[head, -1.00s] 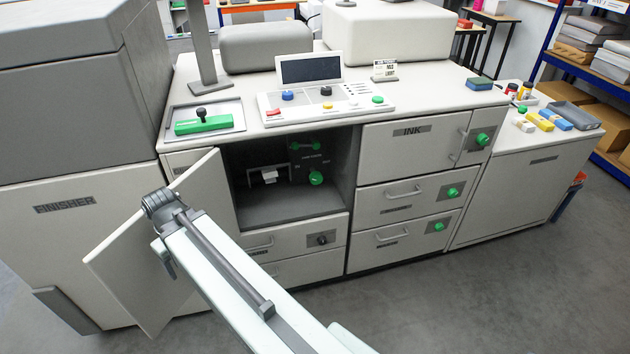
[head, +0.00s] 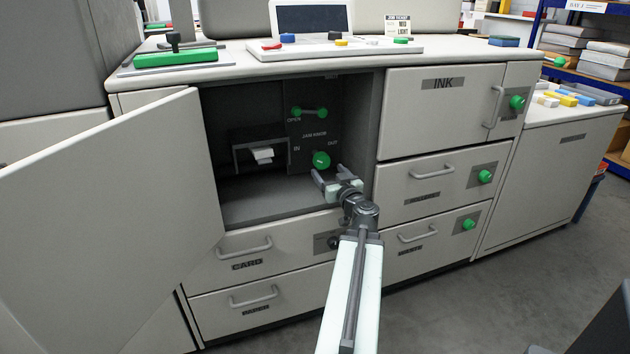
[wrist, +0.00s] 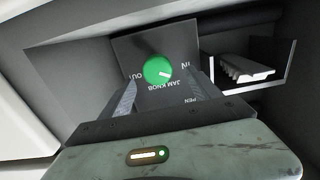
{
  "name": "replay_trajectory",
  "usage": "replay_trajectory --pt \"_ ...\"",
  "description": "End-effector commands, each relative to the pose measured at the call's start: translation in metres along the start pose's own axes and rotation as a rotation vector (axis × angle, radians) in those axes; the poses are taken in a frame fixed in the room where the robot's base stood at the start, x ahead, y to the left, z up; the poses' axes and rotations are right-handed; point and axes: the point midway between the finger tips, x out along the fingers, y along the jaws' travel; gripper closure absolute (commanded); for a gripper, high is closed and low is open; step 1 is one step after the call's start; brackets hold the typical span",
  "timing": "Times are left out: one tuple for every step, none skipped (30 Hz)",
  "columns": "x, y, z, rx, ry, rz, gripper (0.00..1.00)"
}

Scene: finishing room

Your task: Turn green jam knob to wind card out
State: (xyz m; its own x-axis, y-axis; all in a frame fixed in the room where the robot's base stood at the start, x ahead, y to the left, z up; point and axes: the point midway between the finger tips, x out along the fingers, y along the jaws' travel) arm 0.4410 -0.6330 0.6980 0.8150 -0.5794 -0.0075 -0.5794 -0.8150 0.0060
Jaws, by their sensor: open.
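The green jam knob (head: 321,160) is on a dark panel inside the open compartment, under the words JAM KNOB, with IN to its left and OUT to its right. It also shows in the wrist view (wrist: 158,71), with a white mark on its face. My gripper (head: 330,176) is at the compartment's mouth, just below and right of the knob. In the wrist view its open fingers (wrist: 166,92) point at the knob, one to each side; I cannot tell if they reach it. The white card (head: 263,155) sticks out of a dark slot left of the knob, and shows in the wrist view (wrist: 245,70).
The compartment's door (head: 110,200) stands open at the left. A green two-ended OPEN lever (head: 309,112) is above the knob. The INK door (head: 440,110) and drawers flank the opening. Free floor (head: 440,310) lies in front.

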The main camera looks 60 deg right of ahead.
Motion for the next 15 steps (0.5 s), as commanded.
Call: replay_trajectory --pt "-0.002 0.006 0.001 0.004 0.006 0.011 0.28" --pt "-0.003 0.007 0.000 0.005 0.008 0.013 0.28" --pt "-0.003 0.008 -0.001 0.006 0.009 0.015 0.28" --pt "-0.003 0.008 -0.002 0.006 0.009 0.014 0.28" --pt "-0.002 0.008 -0.002 0.006 0.009 0.014 0.28" --pt "0.001 0.008 -0.002 0.006 0.008 0.014 0.28" --pt "0.003 0.009 -0.002 0.006 0.008 0.014 0.28" --pt "0.005 0.009 -0.002 0.006 0.008 0.014 0.28" --pt "0.010 0.009 -0.002 0.006 0.008 0.014 0.28" --pt "0.015 0.009 -0.002 0.006 0.008 0.014 0.28" --pt "0.020 0.009 -0.002 0.006 0.008 0.013 0.28" --pt "0.027 0.009 -0.002 0.006 0.007 0.012 0.28" --pt "0.033 0.010 -0.002 0.006 0.007 0.012 0.28" --pt "0.038 0.010 -0.002 0.006 0.007 0.012 0.28" --pt "0.047 0.011 -0.002 0.006 0.007 0.013 0.28"
